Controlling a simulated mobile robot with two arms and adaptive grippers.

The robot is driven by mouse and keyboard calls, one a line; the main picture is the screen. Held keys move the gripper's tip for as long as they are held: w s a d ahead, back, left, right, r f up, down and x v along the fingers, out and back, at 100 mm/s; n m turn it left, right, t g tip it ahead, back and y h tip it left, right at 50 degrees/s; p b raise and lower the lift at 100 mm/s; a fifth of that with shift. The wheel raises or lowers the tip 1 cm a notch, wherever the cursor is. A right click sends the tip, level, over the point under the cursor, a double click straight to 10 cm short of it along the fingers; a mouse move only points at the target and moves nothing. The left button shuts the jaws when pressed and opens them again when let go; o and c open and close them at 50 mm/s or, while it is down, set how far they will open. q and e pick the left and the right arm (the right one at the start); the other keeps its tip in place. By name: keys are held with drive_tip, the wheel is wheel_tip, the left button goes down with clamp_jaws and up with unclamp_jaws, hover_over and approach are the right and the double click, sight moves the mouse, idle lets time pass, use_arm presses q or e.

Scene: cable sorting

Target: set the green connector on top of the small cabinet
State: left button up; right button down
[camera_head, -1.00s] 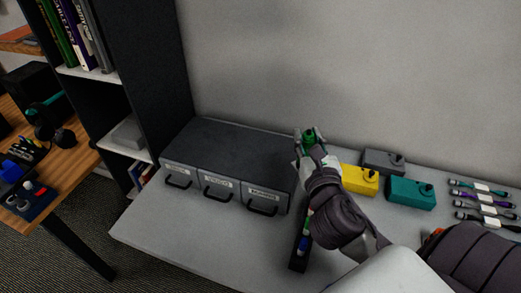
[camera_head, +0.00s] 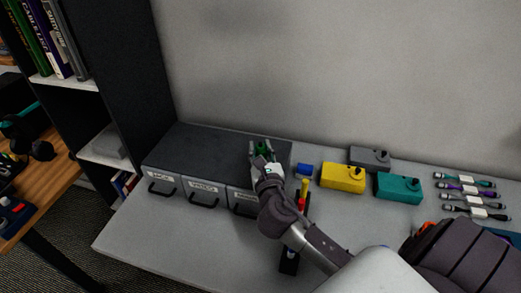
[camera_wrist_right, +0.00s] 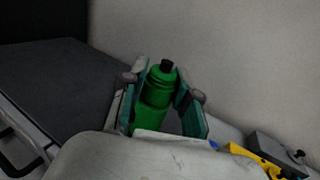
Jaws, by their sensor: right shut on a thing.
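My right gripper (camera_head: 263,154) is shut on the green connector (camera_head: 262,147), a cylinder with a black tip. In the head view they appear over the right end of the small cabinet (camera_head: 215,145), a dark grey box with three labelled drawers. In the right wrist view the green connector (camera_wrist_right: 157,100) stands roughly upright between the two fingers, and the cabinet's flat top (camera_wrist_right: 65,85) lies to the left. Its lower end is hidden by my gripper body, so I cannot tell whether it touches the cabinet. My left gripper is not in view.
A yellow box (camera_head: 342,178), a teal box (camera_head: 399,188) and a grey box (camera_head: 370,158) stand right of the cabinet. Several bundled cables (camera_head: 470,197) lie farther right. A black holder with coloured parts (camera_head: 290,258) sits under my right arm. The cabinet's top is otherwise bare.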

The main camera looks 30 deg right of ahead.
drive_tip(key=c, duration=0.9)
unclamp_jaws()
drive_tip(key=shift+f, duration=0.1)
drive_tip(key=shift+o, duration=0.2)
drive_tip(key=b+v, duration=0.2)
drive_tip(key=v, duration=1)
drive_tip(key=shift+a, duration=0.1)
